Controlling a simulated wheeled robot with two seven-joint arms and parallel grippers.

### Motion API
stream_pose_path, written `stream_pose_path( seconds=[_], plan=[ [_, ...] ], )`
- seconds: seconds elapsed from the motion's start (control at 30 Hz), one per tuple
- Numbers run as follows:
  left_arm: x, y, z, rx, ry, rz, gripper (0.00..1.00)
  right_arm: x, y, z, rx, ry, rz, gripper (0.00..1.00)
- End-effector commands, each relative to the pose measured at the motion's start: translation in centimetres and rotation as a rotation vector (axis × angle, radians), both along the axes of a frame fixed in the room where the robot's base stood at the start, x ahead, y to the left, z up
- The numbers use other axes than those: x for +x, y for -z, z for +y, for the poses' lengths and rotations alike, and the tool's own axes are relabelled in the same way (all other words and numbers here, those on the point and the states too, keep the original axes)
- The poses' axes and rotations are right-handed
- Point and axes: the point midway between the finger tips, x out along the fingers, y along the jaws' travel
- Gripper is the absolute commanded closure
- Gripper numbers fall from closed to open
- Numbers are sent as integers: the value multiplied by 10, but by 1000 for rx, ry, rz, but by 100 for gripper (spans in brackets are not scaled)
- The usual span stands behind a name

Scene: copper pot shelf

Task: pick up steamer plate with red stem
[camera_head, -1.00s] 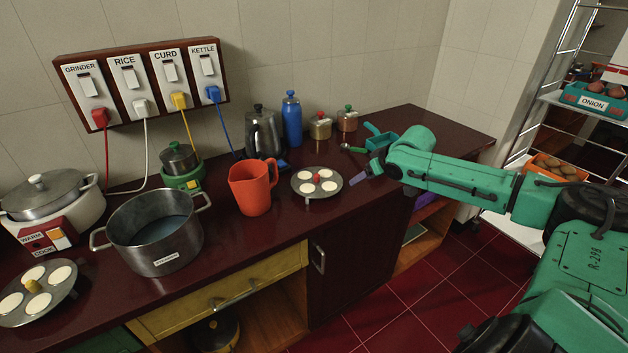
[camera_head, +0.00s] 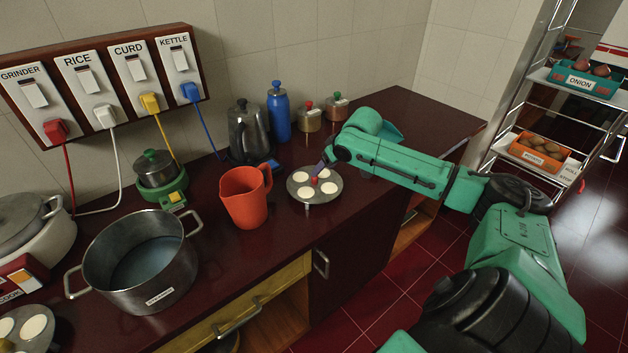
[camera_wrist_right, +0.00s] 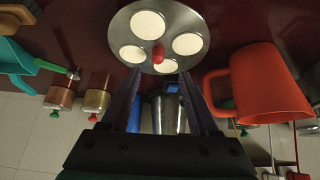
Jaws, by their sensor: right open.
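The steamer plate with the red stem (camera_head: 314,186) lies on the dark red counter, a round metal plate with several white cakes around a short red stem. It also shows at the top of the right wrist view (camera_wrist_right: 158,54). My right gripper (camera_head: 319,169) is at the plate's far edge, close to the red stem. In the right wrist view its two dark fingers (camera_wrist_right: 160,88) are spread apart and empty, with the stem just beyond the tips and between their lines. Whether a fingertip touches the plate, I cannot tell. My left gripper does not show.
An orange-red jug (camera_head: 246,197) stands just left of the plate. A steel kettle (camera_head: 248,132), a blue bottle (camera_head: 279,112) and small canisters (camera_head: 309,118) stand behind. A large steel pot (camera_head: 140,262) and another steamer plate (camera_head: 24,330) are further left.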

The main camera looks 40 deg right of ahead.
Motion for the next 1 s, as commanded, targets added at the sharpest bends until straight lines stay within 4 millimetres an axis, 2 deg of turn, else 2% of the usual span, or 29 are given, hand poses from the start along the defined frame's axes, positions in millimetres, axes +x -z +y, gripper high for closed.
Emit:
stream_pose_path(
  seconds=[0.1, 0.2, 0.37, 0.47, 0.7, 0.73, 0.87, 0.9, 1.0],
  plan=[
    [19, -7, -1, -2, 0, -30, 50, 13, 16, 1, 4, 0, -3, 39],
    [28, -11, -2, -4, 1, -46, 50, 18, 25, 0, 2, 0, -1, 39],
    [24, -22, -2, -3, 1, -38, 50, 35, 45, -3, 3, -1, -1, 39],
    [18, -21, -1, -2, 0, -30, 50, 43, 61, -4, 2, -1, -1, 39],
    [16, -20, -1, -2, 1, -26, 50, 45, 67, -5, -3, -3, -1, 39],
    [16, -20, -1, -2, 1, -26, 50, 45, 67, -5, -3, -3, -1, 46],
    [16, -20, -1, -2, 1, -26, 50, 45, 66, -5, -2, -3, -1, 96],
    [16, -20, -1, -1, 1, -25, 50, 45, 66, -5, -2, -3, -1, 100],
    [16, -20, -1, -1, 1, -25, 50, 45, 66, -5, -2, -3, -3, 100]
  ],
)
